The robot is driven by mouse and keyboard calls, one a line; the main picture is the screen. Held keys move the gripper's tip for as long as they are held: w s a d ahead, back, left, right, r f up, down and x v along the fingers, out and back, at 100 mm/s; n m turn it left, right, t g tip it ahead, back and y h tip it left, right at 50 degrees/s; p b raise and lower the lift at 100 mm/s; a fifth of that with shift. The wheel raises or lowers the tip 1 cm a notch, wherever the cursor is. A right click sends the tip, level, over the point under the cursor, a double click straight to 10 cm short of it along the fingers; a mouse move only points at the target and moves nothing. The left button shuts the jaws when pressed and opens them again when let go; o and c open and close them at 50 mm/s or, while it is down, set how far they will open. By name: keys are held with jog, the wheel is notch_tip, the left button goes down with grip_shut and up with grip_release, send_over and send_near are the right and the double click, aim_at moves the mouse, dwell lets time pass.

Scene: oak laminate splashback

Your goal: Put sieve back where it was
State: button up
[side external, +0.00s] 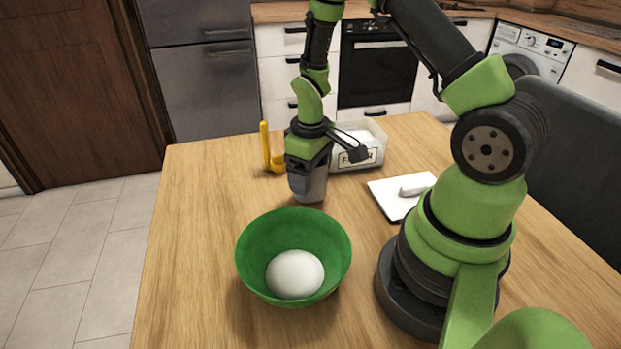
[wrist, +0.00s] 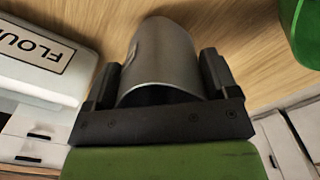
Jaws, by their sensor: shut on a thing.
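The sieve is a grey metal cup (side external: 312,188), upright near the middle of the table in the side view, in front of the flour box. My gripper (side external: 307,172) points down and is shut on it, with one finger on each side. The wrist view shows the metal sieve (wrist: 162,60) between the two dark fingers (wrist: 160,80). Its bottom is at or just above the table top; I cannot tell if it touches. Part of its upper side is hidden by my gripper.
A green bowl (side external: 258,250) holding a white mound (side external: 295,274) stands in front. A yellow scoop (side external: 267,150) is left behind the sieve, and a white flour box (side external: 372,157) right behind. A white board (side external: 389,203) with a white block lies right. The table's left side is clear.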

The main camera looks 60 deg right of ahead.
jog(key=shift+f, duration=0.95)
jog(key=shift+f, duration=0.1)
jog(key=o, duration=0.9)
jog(key=shift+c, duration=0.2)
notch_tip(320, 180, up, 12)
jog(key=shift+r, duration=0.1)
jog(key=s+a+r+m+t+y, duration=0.1)
jog(key=s+a+r+m+t, duration=0.1)
jog(key=s+a+r, duration=0.3)
jog(key=s+a+r+m+t+y, duration=0.1)
jog(key=s+a+r+t, duration=0.4)
jog(key=r, duration=0.6)
jog(key=shift+s+a+m, duration=0.5)
jog(key=shift+s+a, duration=0.15)
jog(key=shift+s, duration=0.5)
